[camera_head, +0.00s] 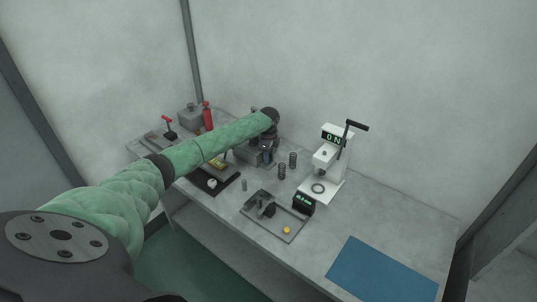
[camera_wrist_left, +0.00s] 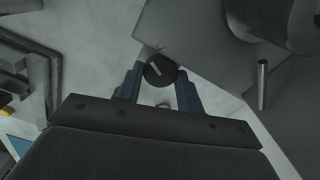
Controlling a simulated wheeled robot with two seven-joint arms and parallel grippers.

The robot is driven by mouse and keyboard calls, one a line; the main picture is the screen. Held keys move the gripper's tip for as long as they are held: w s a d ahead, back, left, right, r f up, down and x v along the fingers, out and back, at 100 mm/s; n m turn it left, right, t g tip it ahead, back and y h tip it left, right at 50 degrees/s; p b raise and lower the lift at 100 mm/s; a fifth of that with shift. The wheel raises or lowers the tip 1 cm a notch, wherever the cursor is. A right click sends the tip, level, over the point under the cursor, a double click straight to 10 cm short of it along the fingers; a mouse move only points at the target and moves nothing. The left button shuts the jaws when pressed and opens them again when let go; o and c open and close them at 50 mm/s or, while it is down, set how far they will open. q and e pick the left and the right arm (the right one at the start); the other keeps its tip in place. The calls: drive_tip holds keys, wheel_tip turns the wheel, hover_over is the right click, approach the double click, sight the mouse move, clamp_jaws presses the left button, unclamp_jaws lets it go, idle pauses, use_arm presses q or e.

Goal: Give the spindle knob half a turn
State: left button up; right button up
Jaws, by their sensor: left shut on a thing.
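The spindle knob (camera_wrist_left: 160,70) is a dark round knob with a light line on its top. In the left wrist view it sits between the two blue fingertips of my left gripper (camera_wrist_left: 159,82), which is shut on it. The line runs at a slant across the knob. In the head view my left arm reaches across the bench, and my left gripper (camera_head: 262,156) points down at a grey machine block (camera_head: 247,153) at the back. The knob is hidden there behind the arm and gripper. My right gripper is not in view.
A fixture plate (camera_head: 286,236) lies in front. A blue mat (camera_head: 381,271) covers the right end.

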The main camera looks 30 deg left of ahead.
use_arm(q)
drive_tip(key=shift+n+p, duration=0.3)
drive_tip(key=shift+n, duration=1)
drive_tip(key=o, duration=1)
drive_tip(key=shift+w, duration=0.1)
drive_tip(key=shift+r, duration=0.1)
drive_tip(key=shift+r+p, duration=0.65)
drive_tip(key=shift+r, duration=0.05)
wheel_tip(320, 180, up, 5)
drive_tip(key=p, duration=0.3)
drive_tip(key=shift+p, duration=0.3)
drive_tip(key=shift+d+r+p, duration=0.1)
drive_tip(key=shift+r+p, duration=0.35)
drive_tip(key=shift+r, duration=0.3)
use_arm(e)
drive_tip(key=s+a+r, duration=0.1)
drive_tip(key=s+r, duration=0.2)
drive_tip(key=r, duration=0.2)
